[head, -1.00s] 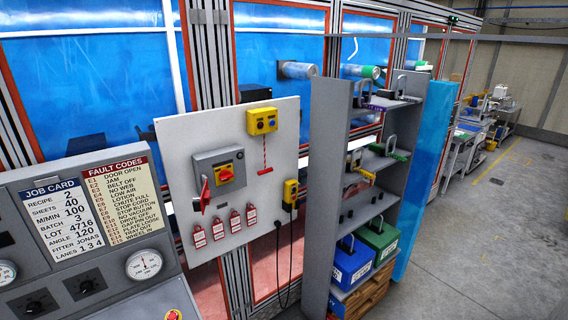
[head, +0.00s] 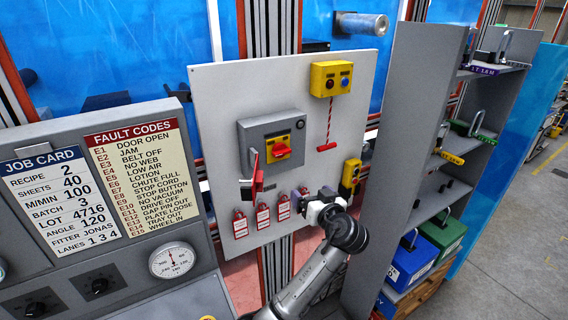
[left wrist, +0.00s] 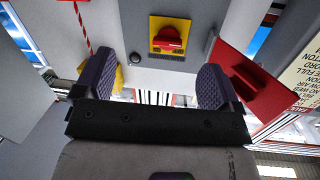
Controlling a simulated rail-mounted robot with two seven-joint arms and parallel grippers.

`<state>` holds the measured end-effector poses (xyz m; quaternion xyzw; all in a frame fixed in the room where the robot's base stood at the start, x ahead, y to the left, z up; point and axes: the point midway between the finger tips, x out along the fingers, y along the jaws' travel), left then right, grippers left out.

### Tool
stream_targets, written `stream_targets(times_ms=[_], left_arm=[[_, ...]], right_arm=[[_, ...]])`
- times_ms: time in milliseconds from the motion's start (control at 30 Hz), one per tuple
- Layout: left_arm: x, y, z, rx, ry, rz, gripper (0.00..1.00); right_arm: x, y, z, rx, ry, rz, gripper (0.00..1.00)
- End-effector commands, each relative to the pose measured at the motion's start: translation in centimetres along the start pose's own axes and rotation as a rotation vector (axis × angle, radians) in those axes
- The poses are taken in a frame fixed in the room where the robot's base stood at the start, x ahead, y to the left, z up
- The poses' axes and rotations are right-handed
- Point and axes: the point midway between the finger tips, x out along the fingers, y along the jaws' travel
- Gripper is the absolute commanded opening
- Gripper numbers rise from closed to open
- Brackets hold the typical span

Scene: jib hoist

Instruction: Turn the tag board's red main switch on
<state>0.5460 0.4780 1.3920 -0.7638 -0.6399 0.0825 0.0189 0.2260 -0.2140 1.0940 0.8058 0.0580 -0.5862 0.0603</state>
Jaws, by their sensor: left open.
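The pale tag board (head: 225,100) stands upright in the head view. Its grey switch box (head: 262,132) carries a red rotary knob (head: 279,151) on a yellow plate, also seen in the left wrist view (left wrist: 168,38). A red lever-like piece (head: 251,177) stands out from the box's lower left; in the left wrist view a large red piece (left wrist: 250,85) shows right of the jaws. My left gripper (head: 301,197) is open and empty, below and right of the box, apart from the knob. Its dark fingers (left wrist: 156,84) show in the wrist view. My right gripper is not in view.
Several red tags (head: 262,214) hang below the box. A yellow button box (head: 331,78) with a red pull cord and a yellow pendant (head: 350,178) are at the right. A grey shelf (head: 412,110) stands beyond; a control panel (head: 90,225) is at the left.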

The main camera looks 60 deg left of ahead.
Motion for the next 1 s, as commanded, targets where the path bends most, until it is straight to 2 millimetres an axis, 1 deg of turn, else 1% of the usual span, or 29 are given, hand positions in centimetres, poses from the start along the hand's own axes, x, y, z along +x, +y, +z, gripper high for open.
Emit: stream_targets(times_ms=[33, 100, 200, 300, 367, 467, 800, 1000], left_arm=[[0.5, 0.1, -1.2, -0.038, 0.022, -0.035, 0.89], [1.0, -0.1, -2.8, -0.078, 0.049, -0.077, 0.89], [1.4, -0.3, -4.5, -0.118, 0.076, -0.116, 0.89], [1.9, -0.5, -5.4, -0.136, 0.09, -0.138, 0.89], [2.4, -0.7, -5.8, -0.142, 0.095, -0.144, 0.89], [3.7, -0.9, -6.1, -0.142, 0.096, -0.15, 0.89], [9.9, -1.9, -6.7, -0.14, 0.095, -0.148, 0.89], [12.8, -2.3, -6.8, -0.141, 0.094, -0.146, 0.89]], right_arm=[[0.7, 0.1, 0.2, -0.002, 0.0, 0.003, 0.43], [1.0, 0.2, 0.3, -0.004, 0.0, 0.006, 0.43], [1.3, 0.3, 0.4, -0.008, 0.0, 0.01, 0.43], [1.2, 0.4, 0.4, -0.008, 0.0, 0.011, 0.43], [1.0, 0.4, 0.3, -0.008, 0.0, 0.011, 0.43], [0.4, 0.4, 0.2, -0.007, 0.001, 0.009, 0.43], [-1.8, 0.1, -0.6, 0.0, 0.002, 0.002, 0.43], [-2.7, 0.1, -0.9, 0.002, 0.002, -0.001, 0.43]])
